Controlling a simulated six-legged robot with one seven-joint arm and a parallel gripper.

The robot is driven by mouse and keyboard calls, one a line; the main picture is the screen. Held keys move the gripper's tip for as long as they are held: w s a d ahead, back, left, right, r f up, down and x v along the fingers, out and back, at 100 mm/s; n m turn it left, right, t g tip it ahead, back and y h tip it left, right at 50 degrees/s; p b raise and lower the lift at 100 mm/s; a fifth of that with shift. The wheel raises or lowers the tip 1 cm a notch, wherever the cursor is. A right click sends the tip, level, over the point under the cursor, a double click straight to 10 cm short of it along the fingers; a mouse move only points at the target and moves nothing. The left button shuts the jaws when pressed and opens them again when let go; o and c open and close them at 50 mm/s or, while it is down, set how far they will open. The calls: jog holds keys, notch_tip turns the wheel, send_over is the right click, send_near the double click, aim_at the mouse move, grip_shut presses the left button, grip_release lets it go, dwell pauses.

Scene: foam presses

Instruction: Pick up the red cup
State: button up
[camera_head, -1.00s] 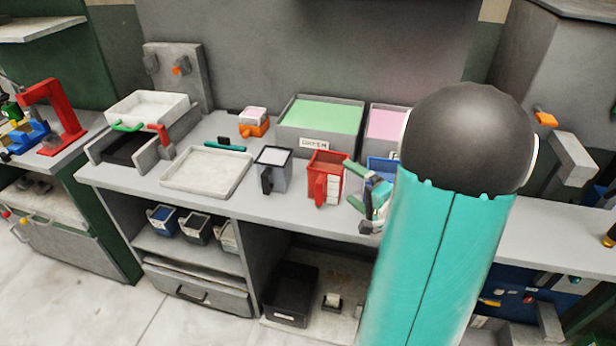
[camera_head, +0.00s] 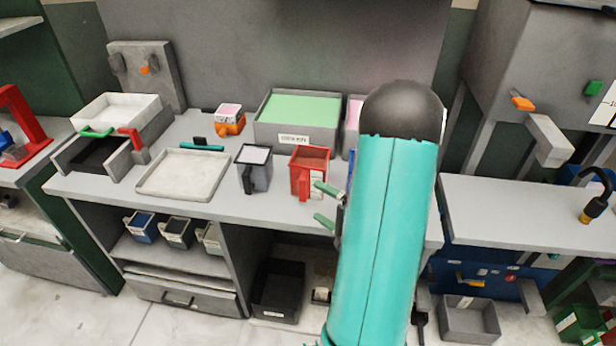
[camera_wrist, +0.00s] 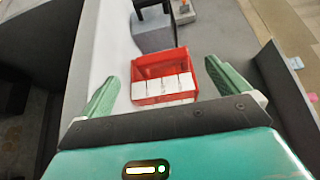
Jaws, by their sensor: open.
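The red cup (camera_head: 312,172) is a square red container with a handle on its left front side and a white label. It stands upright on the grey bench, right of a grey cup (camera_head: 254,168). In the wrist view the red cup (camera_wrist: 164,66) lies ahead, between the lines of the two fingers. My gripper (camera_head: 325,205) has green fingers, spread open and empty, just to the right and front of the red cup. The wrist view shows my gripper (camera_wrist: 165,88) with a gap between fingers and cup sides. My arm hides the bench area right of the cup.
A white tray (camera_head: 186,190) lies left of the grey cup. A bin with green contents (camera_head: 264,134) stands behind the cups. An orange cup (camera_head: 230,127) stands at the back left. The bench front edge (camera_head: 200,213) runs below the cups.

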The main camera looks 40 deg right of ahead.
aim_at(303, 192)
jog(key=shift+w+a+r, duration=0.1)
jog(key=shift+w+a, duration=0.05)
jog(key=shift+w, duration=0.7)
jog(key=shift+w+a, duration=0.15)
jog(key=shift+w, duration=1.35)
jog(key=shift+w+a, duration=0.15)
jog(key=shift+w, duration=1.35)
jog(key=c, duration=1.1)
jog(key=shift+o, duration=0.2)
jog(key=shift+r, duration=0.1)
